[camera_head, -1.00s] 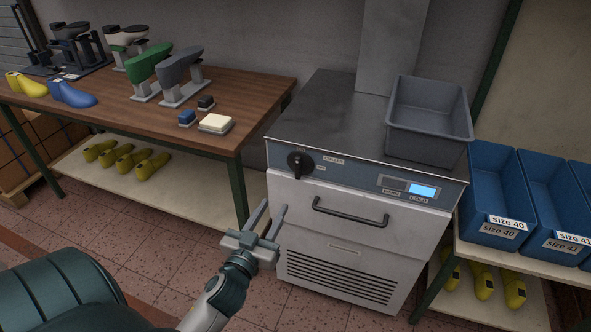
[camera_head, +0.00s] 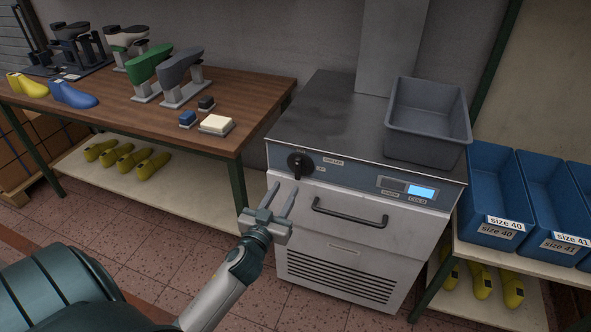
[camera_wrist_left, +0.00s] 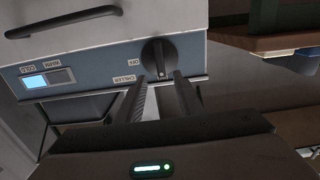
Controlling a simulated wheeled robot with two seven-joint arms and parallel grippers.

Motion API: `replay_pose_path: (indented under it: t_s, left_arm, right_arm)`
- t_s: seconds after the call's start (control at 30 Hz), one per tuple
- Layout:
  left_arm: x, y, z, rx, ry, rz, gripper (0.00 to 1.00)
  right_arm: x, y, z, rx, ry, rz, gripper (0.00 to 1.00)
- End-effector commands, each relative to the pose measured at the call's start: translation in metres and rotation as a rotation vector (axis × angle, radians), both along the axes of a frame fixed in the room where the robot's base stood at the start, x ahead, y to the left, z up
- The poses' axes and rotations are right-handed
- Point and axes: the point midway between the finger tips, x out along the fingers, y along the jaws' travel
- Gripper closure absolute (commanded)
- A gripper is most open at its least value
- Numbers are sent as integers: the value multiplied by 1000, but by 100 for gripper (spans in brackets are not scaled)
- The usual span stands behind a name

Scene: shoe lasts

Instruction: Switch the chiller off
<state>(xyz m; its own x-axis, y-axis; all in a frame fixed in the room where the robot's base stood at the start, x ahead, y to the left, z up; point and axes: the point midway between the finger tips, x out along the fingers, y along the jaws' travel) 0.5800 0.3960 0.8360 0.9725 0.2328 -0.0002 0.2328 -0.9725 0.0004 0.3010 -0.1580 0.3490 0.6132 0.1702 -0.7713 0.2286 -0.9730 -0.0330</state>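The chiller (camera_head: 345,240) is a white and steel cabinet with a blue-grey control strip. Its black round knob (camera_head: 299,164) is at the strip's left end. The wrist view is upside down and shows the knob (camera_wrist_left: 160,57) with its pale mark toward a small label, away from the OFF label (camera_wrist_left: 134,60). The display (camera_head: 421,192) is lit blue. My left gripper (camera_head: 283,188) is open and empty, just below and in front of the knob. In the wrist view its fingertips (camera_wrist_left: 164,77) lie either side of the knob's lower edge; contact cannot be told. My right gripper is not in view.
A bar handle (camera_head: 350,214) sticks out to the right of my left gripper. A grey bin (camera_head: 428,145) stands on the chiller. A wooden bench (camera_head: 225,145) with shoe lasts is on the left. Blue crates (camera_head: 492,237) stand on the right. Floor in front is clear.

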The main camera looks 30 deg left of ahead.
Motion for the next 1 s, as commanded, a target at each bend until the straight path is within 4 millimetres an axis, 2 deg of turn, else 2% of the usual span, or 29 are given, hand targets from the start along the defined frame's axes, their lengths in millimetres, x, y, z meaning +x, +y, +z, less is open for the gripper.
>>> replay_pose_path:
  t_s: [0.07, 0.3, 0.5, 0.7, 1.0]
  left_arm:
    - [15, 5, 3, 2, -1, 1, 66]
    - [57, 14, 2, 1, -1, 1, 66]
    - [82, 20, 1, 2, -1, 1, 66]
    - [94, 23, 1, -1, -1, 0, 66]
    - [95, 23, 0, 0, 0, 1, 66]
  right_arm:
    - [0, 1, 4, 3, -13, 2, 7]
    - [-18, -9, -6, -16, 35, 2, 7]
    - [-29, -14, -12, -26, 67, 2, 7]
    - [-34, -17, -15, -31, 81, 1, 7]
    - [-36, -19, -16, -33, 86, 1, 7]
